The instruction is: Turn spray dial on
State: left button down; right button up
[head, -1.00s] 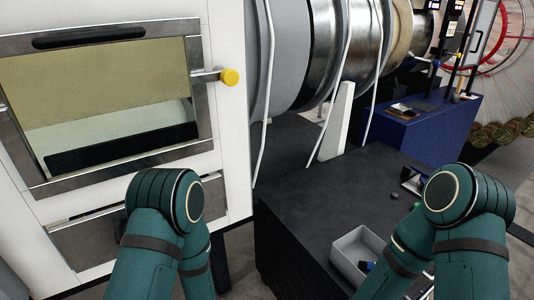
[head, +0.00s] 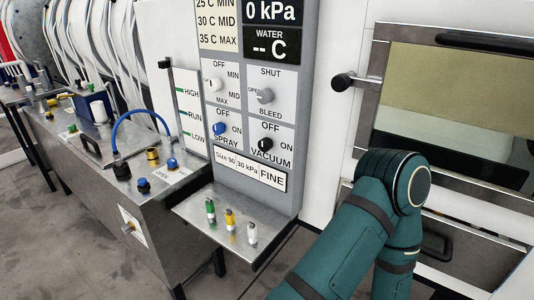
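A grey control panel (head: 247,182) stands upright at the middle of the head view. The blue spray dial (head: 220,129) is on its left side, between the labels OFF above, ON to the right and SPRAY below. A white pointer on it is too small to read surely. My teal arm is right of the panel, bent at the elbow, apart from the dial. Neither gripper is in view.
A black vacuum dial (head: 265,144), a grey bleed dial (head: 265,96) and a white temperature dial (head: 213,84) surround the spray dial. Below, a shelf (head: 195,212) holds small coloured fittings. A metal bench (head: 90,165) stands left. A windowed chamber door (head: 455,110) is right.

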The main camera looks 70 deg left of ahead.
aim_at(219, 128)
jog(key=u, duration=2.3)
